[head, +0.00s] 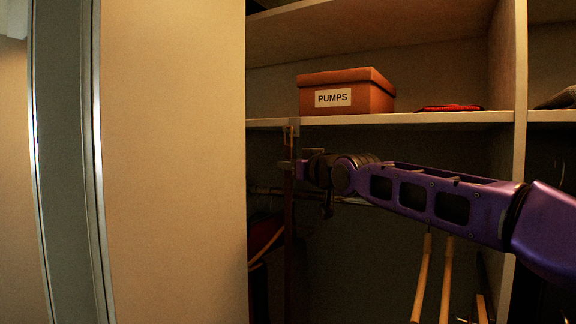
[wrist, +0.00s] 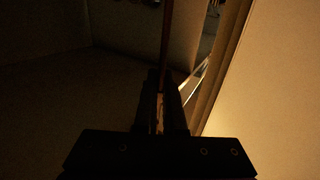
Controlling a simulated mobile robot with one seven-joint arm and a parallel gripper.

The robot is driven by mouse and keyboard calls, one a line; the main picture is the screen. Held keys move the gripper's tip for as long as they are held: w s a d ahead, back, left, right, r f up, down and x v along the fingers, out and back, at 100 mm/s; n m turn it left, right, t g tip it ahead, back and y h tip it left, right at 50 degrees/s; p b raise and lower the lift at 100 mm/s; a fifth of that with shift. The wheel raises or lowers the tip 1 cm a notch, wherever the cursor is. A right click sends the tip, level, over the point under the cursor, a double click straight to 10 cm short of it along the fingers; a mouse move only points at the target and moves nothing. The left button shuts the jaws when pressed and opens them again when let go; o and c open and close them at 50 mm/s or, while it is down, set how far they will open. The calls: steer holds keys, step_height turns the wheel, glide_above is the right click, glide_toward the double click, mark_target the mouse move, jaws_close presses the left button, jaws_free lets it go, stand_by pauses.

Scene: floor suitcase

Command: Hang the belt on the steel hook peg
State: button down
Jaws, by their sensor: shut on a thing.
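My gripper (head: 292,165) is at the end of the purple arm, just below the shelf edge in the head view. It is shut on the belt (head: 290,235), a dark reddish-brown strap that hangs straight down. A small brass-coloured piece, perhaps its buckle, shows just above the gripper. In the wrist view the fingers (wrist: 160,115) are close around a brown strap (wrist: 167,40). The peg is not clear there.
A brown PUMPS box (head: 345,92) and a folded red cloth (head: 448,108) lie on the shelf (head: 420,118). A large beige door panel (head: 175,160) closes off the left. Wooden hangers (head: 433,280) hang under my arm. Dark clothes hang at lower left.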

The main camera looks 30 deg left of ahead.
stand_by(0.3)
steer(key=c, duration=0.9)
jaws_free()
steer(key=shift+d, duration=0.1)
